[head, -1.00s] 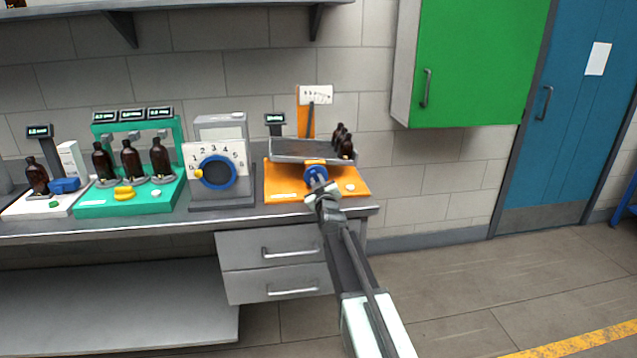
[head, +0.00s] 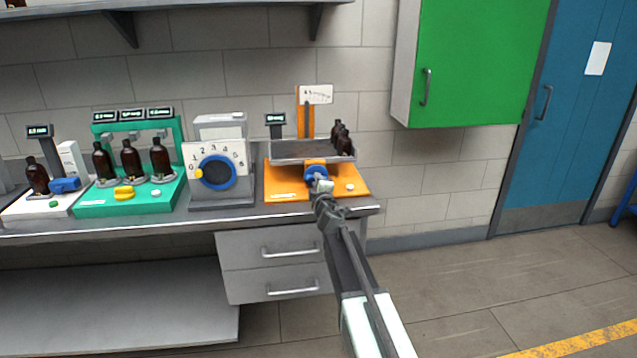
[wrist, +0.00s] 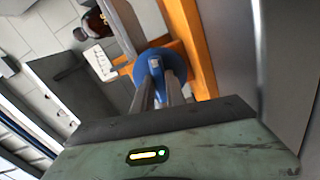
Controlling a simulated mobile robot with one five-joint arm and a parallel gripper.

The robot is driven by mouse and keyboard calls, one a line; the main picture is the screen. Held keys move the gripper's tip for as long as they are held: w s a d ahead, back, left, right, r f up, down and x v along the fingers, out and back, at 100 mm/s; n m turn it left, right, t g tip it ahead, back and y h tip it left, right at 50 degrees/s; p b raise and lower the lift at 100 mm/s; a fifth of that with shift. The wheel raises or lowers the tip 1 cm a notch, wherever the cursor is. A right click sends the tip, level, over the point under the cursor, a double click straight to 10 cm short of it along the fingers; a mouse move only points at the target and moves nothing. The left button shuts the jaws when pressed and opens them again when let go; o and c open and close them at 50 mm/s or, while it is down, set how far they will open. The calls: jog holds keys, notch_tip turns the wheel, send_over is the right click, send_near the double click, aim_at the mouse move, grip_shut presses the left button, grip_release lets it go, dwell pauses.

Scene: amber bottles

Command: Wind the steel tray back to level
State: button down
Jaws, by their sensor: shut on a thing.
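The steel tray (head: 290,160) sits on an orange stand (head: 285,184) on the bench and looks close to level in the head view. A blue knob (head: 311,170) is on the stand's front, below the tray. My gripper (head: 318,181) is shut on this knob. The wrist view also shows the blue knob (wrist: 146,58) with the fingers on its raised grip. Behind the tray, a dark pointer (head: 308,120) stands about upright below a white scale card (head: 316,94). My gripper partly hides the knob.
A grey dial unit with a blue dial (head: 218,172) stands left of the orange stand. A green filling station (head: 130,195) with bottles is further left. A green cupboard (head: 470,70) hangs at upper right. The floor (head: 470,290) at right is clear.

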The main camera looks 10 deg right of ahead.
jog(key=shift+d+n, duration=0.1)
jog(key=shift+n, duration=0.9)
jog(key=c, duration=1.4)
grip_release()
jog(key=shift+o, duration=0.2)
jog(key=s, duration=0.8)
jog(key=shift+w, duration=0.1)
jog(key=shift+f, duration=0.1)
